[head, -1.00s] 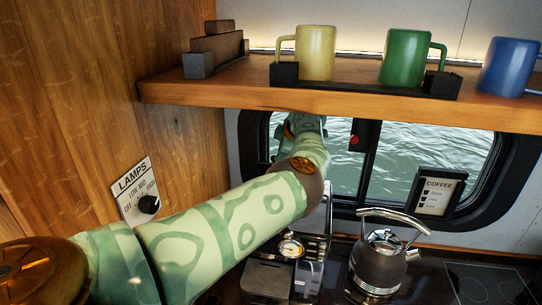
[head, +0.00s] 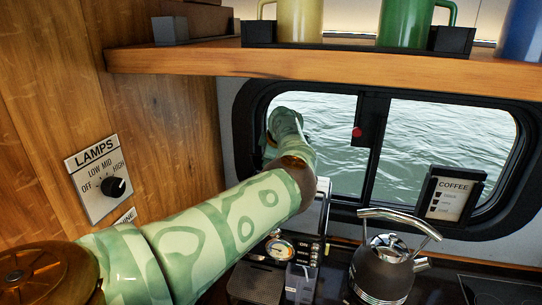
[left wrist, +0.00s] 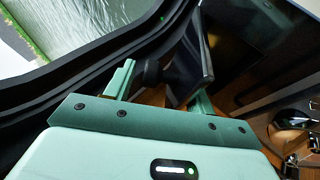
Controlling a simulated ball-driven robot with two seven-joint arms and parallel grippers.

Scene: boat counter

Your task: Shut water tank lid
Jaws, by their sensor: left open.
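My left gripper (left wrist: 164,83) is open in the left wrist view, its two green fingers apart. A dark flat panel (left wrist: 187,70) stands tilted just beyond the fingers; it may be the water tank lid, but I cannot tell for sure. A small black knob-like part (left wrist: 153,71) shows between the fingers. I cannot tell whether a finger touches the panel. In the head view my left arm reaches over the coffee machine (head: 308,250), covering part of it, and the left gripper is hidden. The right gripper is not in view.
A kettle (head: 384,268) stands right of the coffee machine. A wooden shelf (head: 330,62) with mugs hangs above the arm. The window (head: 440,140) is behind, with a coffee card (head: 454,196) at its lower right. A lamp switch panel (head: 98,180) is on the left wall.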

